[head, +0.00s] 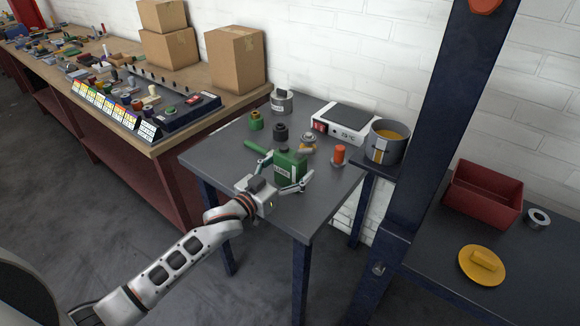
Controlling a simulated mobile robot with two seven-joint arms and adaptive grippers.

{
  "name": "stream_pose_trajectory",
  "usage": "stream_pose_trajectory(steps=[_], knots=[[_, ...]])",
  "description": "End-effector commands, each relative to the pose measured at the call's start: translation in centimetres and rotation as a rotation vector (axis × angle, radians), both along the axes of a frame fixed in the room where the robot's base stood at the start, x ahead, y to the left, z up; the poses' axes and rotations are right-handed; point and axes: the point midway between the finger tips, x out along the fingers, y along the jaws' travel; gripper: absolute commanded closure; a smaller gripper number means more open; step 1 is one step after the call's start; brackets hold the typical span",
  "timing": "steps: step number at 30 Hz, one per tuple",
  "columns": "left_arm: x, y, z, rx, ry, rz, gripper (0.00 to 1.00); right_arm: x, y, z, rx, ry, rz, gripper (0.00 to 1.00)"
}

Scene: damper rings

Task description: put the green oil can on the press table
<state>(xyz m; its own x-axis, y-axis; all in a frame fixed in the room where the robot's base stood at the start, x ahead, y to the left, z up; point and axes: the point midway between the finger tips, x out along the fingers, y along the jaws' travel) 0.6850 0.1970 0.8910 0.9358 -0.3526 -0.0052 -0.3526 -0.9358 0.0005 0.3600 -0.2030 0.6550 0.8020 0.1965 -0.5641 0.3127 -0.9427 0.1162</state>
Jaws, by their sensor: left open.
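The green oil can (289,168), a boxy body with a pale label, stands upright on the grey table (225,155) with dark blue legs, near its front edge. My left gripper (284,176) is open, with its fingers spread at the can's front, one to each side. Whether the fingers touch the can I cannot tell. The gripper and wrist hide part of the can's lower front. A dark cylindrical part (280,132) and a green bar (256,147) show just behind the can. My right gripper is not in view.
Behind the can are a small green container (256,121), a metal canister (281,100), a hot plate (343,122), an orange-topped piece (338,155) and a pot (385,142). A dark blue post (433,120) stands right, before a table with a red bin (482,195).

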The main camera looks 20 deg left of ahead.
Motion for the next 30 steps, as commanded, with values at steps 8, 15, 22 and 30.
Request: stream_pose_trajectory(steps=[8,15,22,30], knots=[[-3.0,1.1,0.0,0.001,0.001,0.0,0.18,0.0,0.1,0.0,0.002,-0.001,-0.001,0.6],[-7.5,2.9,0.0,0.0,0.001,0.0,0.18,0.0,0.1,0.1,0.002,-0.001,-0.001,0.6],[-10.4,3.9,0.1,-0.002,-0.002,-0.001,0.18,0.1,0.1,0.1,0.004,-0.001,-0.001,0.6],[-11.2,4.2,0.2,-0.001,-0.003,0.0,0.18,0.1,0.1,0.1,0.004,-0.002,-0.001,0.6]])
